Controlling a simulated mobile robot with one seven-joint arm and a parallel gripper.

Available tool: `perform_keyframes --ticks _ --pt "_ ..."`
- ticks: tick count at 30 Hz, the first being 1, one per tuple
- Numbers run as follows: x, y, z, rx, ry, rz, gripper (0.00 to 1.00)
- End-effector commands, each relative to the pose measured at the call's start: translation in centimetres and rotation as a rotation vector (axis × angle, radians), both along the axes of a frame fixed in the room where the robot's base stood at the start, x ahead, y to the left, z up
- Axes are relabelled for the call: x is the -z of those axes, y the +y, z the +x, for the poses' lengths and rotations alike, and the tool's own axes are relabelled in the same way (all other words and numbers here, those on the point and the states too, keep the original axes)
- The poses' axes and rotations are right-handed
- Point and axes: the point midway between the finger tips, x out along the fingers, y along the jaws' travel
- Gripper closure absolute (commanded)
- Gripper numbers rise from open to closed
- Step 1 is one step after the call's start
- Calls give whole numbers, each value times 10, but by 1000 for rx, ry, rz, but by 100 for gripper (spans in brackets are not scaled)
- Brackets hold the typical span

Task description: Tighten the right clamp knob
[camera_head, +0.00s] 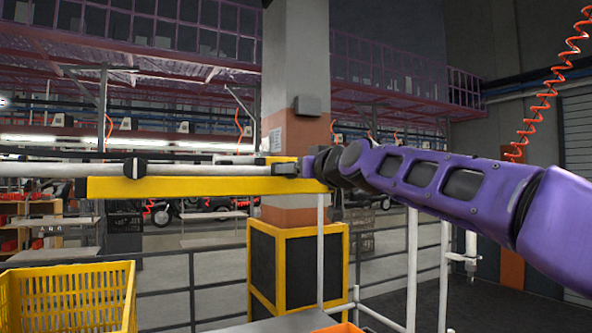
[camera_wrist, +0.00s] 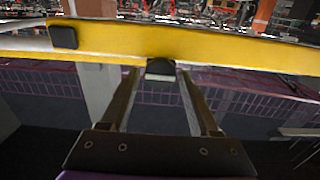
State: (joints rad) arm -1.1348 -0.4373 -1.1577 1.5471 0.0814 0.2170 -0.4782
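The right clamp knob (camera_wrist: 160,68) is a small dark block at the lower edge of the yellow beam (camera_wrist: 215,45) in the wrist view. My gripper (camera_wrist: 160,76) has its two fingers spread, one on each side of this knob, with a gap visible on both sides. In the head view my gripper (camera_head: 299,168) meets the right end of the yellow beam, and it and my wrist hide most of the knob there.
A white rail (camera_head: 60,168) runs along the beam. A yellow crate (camera_head: 70,298) stands at the lower left. A grey pillar (camera_head: 295,60) and a black box with yellow edges (camera_head: 298,265) stand behind. White posts (camera_head: 412,270) rise below my arm.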

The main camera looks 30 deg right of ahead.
Motion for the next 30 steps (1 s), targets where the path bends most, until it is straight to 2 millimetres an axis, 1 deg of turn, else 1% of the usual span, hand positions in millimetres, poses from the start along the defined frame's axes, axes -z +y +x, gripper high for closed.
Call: perform_keyframes --ticks 1,5,6,8,9,10,20,26,30 --pt "0 0 0 0 0 0 49" --pt "0 0 0 0 0 0 72" --pt "0 0 0 0 0 0 79" --pt "0 0 0 0 0 0 90" --pt "0 0 0 0 0 0 97" --pt "0 0 0 0 0 0 100" --pt "0 0 0 0 2 42 100" --pt "0 -1 0 0 6 154 100" --pt "1 0 0 0 10 271 100"
